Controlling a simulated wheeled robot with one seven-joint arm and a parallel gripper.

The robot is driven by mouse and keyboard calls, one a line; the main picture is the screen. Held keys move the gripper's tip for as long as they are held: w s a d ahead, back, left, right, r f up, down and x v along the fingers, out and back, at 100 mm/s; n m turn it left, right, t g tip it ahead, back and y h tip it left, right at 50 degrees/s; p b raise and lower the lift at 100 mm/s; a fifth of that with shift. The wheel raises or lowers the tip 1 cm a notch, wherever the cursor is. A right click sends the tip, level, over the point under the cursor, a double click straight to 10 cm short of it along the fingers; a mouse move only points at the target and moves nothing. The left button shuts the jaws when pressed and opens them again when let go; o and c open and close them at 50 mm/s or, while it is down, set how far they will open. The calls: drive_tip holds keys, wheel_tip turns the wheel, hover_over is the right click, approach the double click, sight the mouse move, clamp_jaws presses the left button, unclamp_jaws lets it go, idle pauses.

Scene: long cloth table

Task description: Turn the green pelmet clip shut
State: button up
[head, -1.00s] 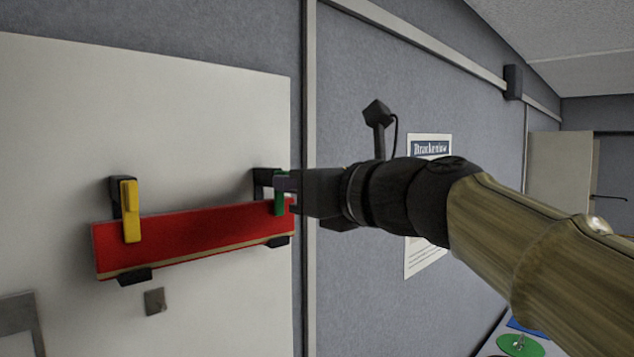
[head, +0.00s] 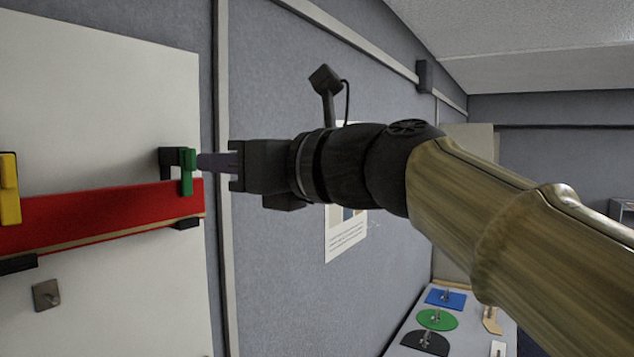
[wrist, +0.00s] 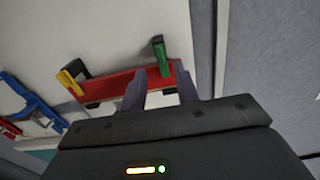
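The green pelmet clip (head: 187,172) hangs upright from a black bracket at the right end of the red pelmet board (head: 100,217), its lower end overlapping the board's front. My gripper (head: 215,163) is just right of the clip, its fingers pointing at it. In the head view the fingertips meet the clip's edge; I cannot tell whether they touch. In the wrist view my gripper (wrist: 160,88) is open and empty, its fingers apart. The green clip (wrist: 160,55) shows beyond them, over the top of the red board (wrist: 115,84).
A yellow clip (head: 9,188) hangs over the red board's left part. A small metal plate (head: 46,294) is on the white panel below. A blue fixture (wrist: 30,103) shows at the wrist view's left. A table with blue, green and black pieces (head: 437,319) is lower right.

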drive_tip(key=b+v, duration=0.5)
drive_tip(key=v, duration=0.7)
drive_tip(key=shift+b, duration=0.4)
